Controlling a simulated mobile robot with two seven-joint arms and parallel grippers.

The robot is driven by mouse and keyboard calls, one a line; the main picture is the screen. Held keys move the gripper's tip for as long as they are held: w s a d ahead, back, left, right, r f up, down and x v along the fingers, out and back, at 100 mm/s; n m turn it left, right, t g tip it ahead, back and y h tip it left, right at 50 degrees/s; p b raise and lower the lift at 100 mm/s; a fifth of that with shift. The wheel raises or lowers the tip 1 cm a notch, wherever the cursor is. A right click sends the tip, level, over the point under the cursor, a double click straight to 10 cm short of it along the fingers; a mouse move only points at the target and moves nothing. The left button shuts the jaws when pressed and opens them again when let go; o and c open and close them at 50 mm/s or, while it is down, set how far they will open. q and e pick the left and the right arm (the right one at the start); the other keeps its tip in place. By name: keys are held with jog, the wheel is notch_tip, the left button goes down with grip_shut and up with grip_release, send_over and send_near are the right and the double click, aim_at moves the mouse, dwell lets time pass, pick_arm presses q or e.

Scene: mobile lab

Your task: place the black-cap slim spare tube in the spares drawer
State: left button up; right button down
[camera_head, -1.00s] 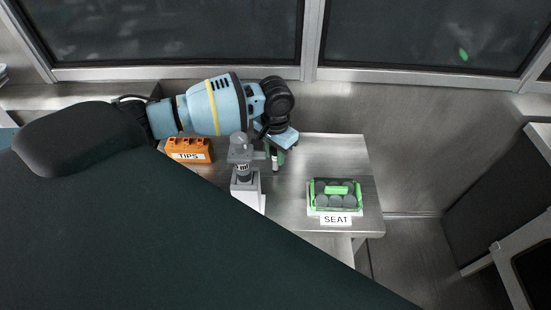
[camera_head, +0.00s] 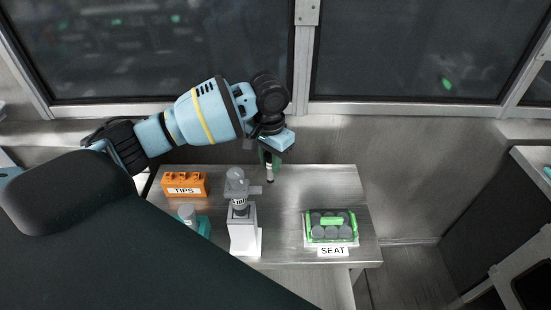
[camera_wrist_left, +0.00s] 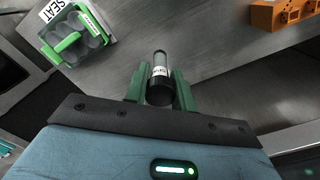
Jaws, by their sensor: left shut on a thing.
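My left gripper (camera_head: 270,158) is above the steel bench, behind the grey instrument. It is shut on the slim tube (camera_head: 270,172), which hangs upright below the fingers. In the left wrist view the tube (camera_wrist_left: 160,71) has a black cap, a white label and a clear end, and sits between the green fingers (camera_wrist_left: 160,88) of the gripper. The spares drawer cannot be made out in these views. My right gripper is not in view.
A grey and white instrument (camera_head: 242,222) stands mid-bench. An orange TIPS box (camera_head: 184,184) is at left, a teal-based item (camera_head: 203,227) in front of it. A green-framed rack (camera_head: 331,239) with a SEAT label is at right. The bench (camera_head: 318,188) is clear behind the rack.

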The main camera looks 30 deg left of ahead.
pick_arm(q)
jog(key=s+d+r+n, duration=0.1)
jog(key=s+d+r, duration=0.1)
jog(key=d+r, duration=0.3)
jog(key=d, duration=0.3)
jog(key=shift+s+d+r+n, duration=0.2)
jog(key=shift+s+r+n, duration=0.1)
jog(key=shift+n, duration=0.1)
jog(key=shift+s, duration=0.1)
